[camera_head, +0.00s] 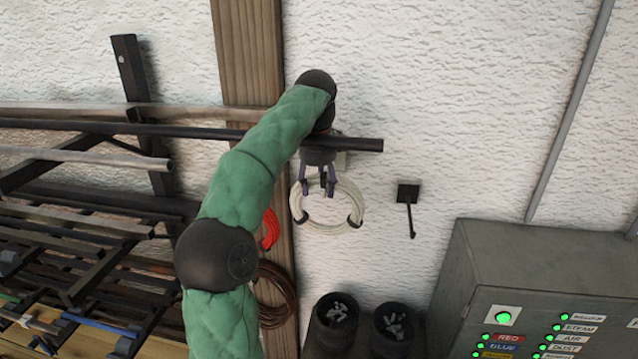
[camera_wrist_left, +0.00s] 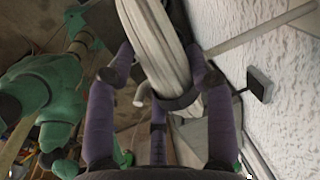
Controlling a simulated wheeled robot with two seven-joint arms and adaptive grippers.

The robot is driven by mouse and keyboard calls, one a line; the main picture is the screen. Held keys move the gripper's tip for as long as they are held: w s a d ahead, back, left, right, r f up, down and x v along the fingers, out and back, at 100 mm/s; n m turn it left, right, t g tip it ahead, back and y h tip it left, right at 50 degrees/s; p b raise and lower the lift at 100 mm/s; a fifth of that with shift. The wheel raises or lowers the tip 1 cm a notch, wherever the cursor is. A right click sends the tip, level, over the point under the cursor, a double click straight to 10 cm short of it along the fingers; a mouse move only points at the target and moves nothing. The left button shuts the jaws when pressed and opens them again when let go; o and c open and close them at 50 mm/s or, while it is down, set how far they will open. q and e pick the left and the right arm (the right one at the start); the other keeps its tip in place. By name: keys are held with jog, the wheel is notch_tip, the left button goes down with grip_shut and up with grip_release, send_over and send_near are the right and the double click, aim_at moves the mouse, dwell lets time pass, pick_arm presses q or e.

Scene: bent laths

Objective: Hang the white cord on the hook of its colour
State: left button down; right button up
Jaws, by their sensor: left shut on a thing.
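The white cord (camera_head: 328,228) is a round coil with dark ties, hanging upright in front of the white wall. My left gripper (camera_head: 322,186) is shut on the top of the coil. In the left wrist view, the cord (camera_wrist_left: 155,42) runs between the fingers of my left gripper (camera_wrist_left: 160,80). A black hook (camera_head: 409,208) on a square plate is on the wall to the right of the coil, apart from it. Its plate (camera_wrist_left: 259,84) shows at the right in the wrist view. A pale patch behind my gripper is mostly hidden; I cannot tell what it is. My right gripper is not in view.
A red cord (camera_head: 269,229) and a brown cord (camera_head: 275,302) hang by the wooden post (camera_head: 250,55). A dark rack (camera_head: 150,100) with long bars is at left; one bar passes behind my arm. Two dark bins (camera_head: 334,325) and a grey control box (camera_head: 540,275) are below.

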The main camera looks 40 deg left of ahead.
pick_arm(q)
jog(key=shift+f, duration=0.1)
jog(key=shift+c, duration=2)
grip_release()
jog(key=shift+s+d+r, duration=0.1)
jog(key=shift+s+r, duration=0.05)
jog(key=shift+r, duration=0.95)
jog(key=shift+s+d+r, duration=0.1)
jog(key=shift+r, duration=1.05)
jog(key=shift+s+d+r, duration=0.1)
jog(key=shift+s+r, duration=0.05)
jog(key=shift+r, duration=0.95)
jog(key=shift+s+r, duration=0.1)
jog(key=shift+r, duration=0.25)
jog(key=shift+f, duration=0.1)
